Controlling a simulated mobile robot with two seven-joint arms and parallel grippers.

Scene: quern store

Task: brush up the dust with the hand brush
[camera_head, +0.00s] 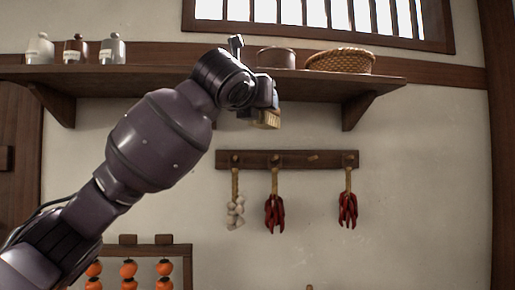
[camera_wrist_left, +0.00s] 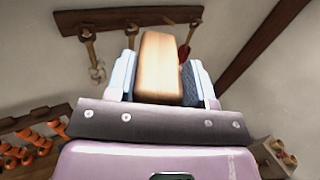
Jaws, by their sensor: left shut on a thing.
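My left gripper (camera_head: 266,94) is raised in front of the wall shelf in the head view. It is shut on the hand brush (camera_head: 264,119), whose pale tan end shows just below the fingers. In the left wrist view the brush (camera_wrist_left: 158,62) is a light wooden block between the two fingers of my left gripper (camera_wrist_left: 160,80). The far side of the brush is hidden. No dust can be made out in either view. My right gripper is in neither view.
The wall shelf (camera_head: 330,83) carries several jars (camera_head: 76,50), a round box (camera_head: 276,57) and a wicker basket (camera_head: 340,61). Below it, a peg rail (camera_head: 310,159) holds garlic (camera_head: 235,213) and red chillies (camera_head: 275,214). A rack (camera_head: 185,251) of orange fruit stands lower left.

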